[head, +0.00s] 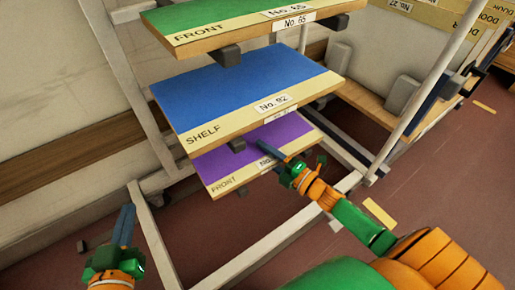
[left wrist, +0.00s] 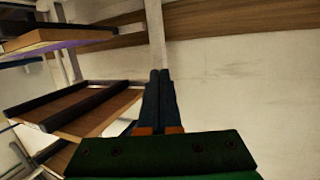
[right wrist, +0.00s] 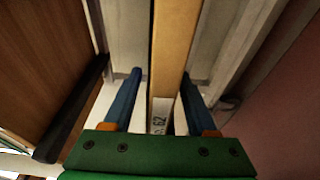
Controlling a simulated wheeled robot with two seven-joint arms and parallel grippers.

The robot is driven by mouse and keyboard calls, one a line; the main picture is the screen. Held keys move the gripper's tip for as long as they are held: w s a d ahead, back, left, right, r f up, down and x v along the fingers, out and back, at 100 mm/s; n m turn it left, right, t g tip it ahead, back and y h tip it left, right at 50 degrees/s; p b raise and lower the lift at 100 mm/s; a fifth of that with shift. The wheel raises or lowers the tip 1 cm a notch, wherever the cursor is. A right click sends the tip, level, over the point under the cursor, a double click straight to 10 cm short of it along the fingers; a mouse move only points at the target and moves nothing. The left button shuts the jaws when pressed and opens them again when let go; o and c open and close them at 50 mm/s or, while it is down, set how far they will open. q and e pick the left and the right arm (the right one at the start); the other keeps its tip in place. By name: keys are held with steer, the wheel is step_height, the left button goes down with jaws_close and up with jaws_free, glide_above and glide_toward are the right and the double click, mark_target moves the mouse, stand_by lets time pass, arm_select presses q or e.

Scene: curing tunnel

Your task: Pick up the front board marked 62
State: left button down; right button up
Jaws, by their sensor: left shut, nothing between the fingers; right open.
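The purple board (head: 245,157) marked FRONT lies low in the rack, its number plate partly covered by my right gripper in the head view. In the right wrist view its front edge (right wrist: 174,45) stands between the fingers, with a label that ends in 62. My right gripper (head: 272,148) is open, one finger over the purple top at the board's front edge; the fingers (right wrist: 165,82) sit either side of the edge with gaps visible. My left gripper (head: 124,224) is shut and empty, left of the rack; its closed fingers show in the left wrist view (left wrist: 158,95).
A blue SHELF board (head: 235,90) marked No. 82 lies just above the purple one, and a green FRONT board (head: 215,20) marked No. 65 above that. A white rack post (head: 425,85) stands at the right. More boards (head: 440,15) stand behind it.

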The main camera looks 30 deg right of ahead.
steer(key=shift+x, duration=0.8)
arm_select(q)
steer(key=r, duration=0.1)
steer(key=r+t, duration=0.2)
steer(key=shift+w+d+r+h, duration=0.3)
steer(key=shift+d+r+h, duration=0.05)
steer(key=shift+r+h, duration=0.05)
arm_select(e)
jaws_close()
